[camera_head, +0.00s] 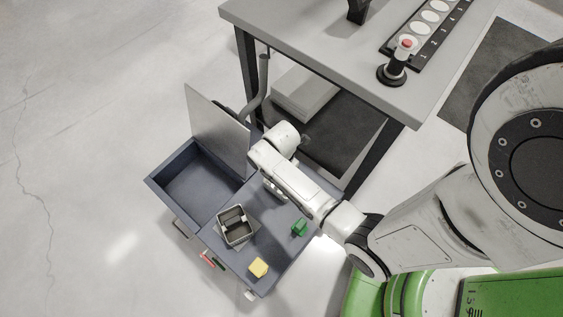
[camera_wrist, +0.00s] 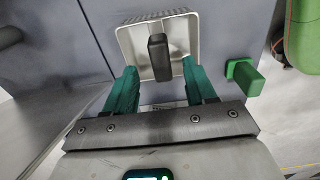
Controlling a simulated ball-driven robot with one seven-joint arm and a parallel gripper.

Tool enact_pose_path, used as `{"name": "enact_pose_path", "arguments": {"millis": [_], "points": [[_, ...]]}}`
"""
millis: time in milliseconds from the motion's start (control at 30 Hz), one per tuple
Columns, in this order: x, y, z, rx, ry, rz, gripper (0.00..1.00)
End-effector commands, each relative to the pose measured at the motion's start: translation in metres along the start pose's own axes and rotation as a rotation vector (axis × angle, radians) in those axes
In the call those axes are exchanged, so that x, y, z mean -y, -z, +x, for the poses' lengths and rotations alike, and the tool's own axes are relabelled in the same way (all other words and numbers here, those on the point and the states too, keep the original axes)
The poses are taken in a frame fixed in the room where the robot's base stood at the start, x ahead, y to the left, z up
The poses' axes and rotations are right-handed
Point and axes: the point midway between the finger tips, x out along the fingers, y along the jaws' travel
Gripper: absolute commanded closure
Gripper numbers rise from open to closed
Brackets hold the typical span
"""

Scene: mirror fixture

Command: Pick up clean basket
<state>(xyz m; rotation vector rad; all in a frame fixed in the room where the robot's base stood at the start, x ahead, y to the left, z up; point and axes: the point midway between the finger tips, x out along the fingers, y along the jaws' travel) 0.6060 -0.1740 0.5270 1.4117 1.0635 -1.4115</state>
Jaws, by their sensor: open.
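A small square grey basket (camera_head: 222,230) stands on the dark blue-grey cart top (camera_head: 280,250), beside the open bin. It also shows at the top of the wrist view (camera_wrist: 130,40), with a dark upright bar (camera_wrist: 158,58) across its middle. My gripper (camera_wrist: 157,68) is open, its two teal fingers spread apart and pointing towards the basket. The fingertips overlap the near side of the basket in the picture, with the dark bar between them. I cannot tell whether they touch it. In the head view my gripper is hidden behind my arm.
An open bin (camera_head: 200,185) with a raised panel (camera_head: 217,128) lies to the left. A grey table (camera_head: 330,60) stands behind. Open floor lies at the left.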

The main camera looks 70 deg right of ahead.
Motion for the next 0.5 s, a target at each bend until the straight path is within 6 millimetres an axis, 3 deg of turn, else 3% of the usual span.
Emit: {"name": "enact_pose_path", "arguments": {"millis": [233,500], "points": [[0.001,0.0,0.036,0.0,0.002,0.002,0.45],[0.001,0.0,0.041,-0.001,0.001,0.001,0.45]]}}
